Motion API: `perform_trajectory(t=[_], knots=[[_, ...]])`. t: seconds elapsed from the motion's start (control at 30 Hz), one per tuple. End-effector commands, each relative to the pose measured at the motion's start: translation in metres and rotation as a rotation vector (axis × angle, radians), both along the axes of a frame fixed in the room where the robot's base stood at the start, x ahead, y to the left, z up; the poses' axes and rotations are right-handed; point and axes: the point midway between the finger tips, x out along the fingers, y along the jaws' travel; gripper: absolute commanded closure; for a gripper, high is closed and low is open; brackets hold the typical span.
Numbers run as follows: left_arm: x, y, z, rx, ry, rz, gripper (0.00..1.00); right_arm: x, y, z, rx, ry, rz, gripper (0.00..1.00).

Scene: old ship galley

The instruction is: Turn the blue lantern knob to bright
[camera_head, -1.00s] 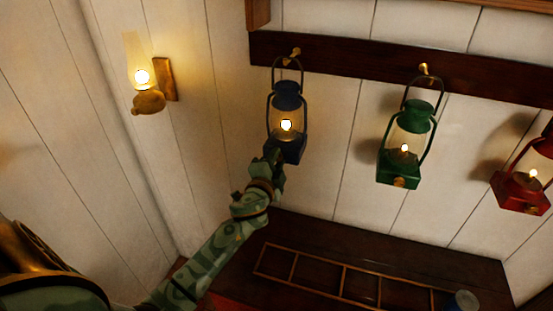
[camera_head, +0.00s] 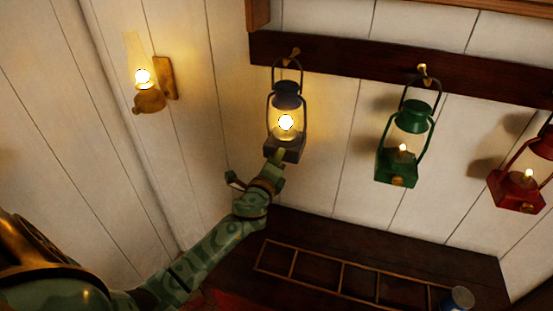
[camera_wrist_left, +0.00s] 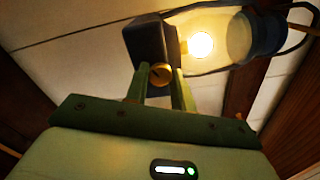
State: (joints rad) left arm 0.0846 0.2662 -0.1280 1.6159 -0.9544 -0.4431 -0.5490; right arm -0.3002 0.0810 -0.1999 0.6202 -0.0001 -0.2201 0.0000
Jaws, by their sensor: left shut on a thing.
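The blue lantern (camera_head: 287,101) hangs from a brass hook on the dark rail in the head view, its flame large and bright. In the left wrist view the lantern's dark base (camera_wrist_left: 150,42) fills the top middle, with the glowing flame beside it. The round brass knob (camera_wrist_left: 160,74) on the base sits between the two green fingers of my left gripper (camera_wrist_left: 161,82), which is shut on it. In the head view my left gripper (camera_head: 277,163) reaches up to the lantern's base and hides the knob. My right gripper is not in view.
A green lantern (camera_head: 411,118) and a red lantern (camera_head: 519,187) hang to the right with small flames. A lit brass wall lamp (camera_head: 149,97) is at left. Below are a dark surface with a wooden divided frame (camera_head: 343,280) and a blue can (camera_head: 459,299).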

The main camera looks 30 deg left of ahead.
Motion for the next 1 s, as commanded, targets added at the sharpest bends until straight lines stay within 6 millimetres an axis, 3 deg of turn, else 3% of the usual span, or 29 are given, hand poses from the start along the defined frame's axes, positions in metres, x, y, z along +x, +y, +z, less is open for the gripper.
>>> perform_trajectory(t=[0.6, 0.63, 0.7, 1.0], knots=[[-0.0004, -0.0004, -0.0021, 0.043, 0.014, -0.001, 0.98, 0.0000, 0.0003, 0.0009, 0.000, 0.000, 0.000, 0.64], [-0.0004, -0.0004, -0.0021, 0.043, 0.014, -0.001, 0.73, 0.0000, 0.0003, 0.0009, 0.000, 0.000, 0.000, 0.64], [-0.0004, -0.0005, -0.0019, 0.043, 0.014, -0.001, 0.53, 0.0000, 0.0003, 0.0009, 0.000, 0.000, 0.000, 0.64], [-0.0013, -0.0005, -0.0010, 0.042, 0.012, 0.000, 0.53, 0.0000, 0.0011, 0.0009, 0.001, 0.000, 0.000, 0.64]])
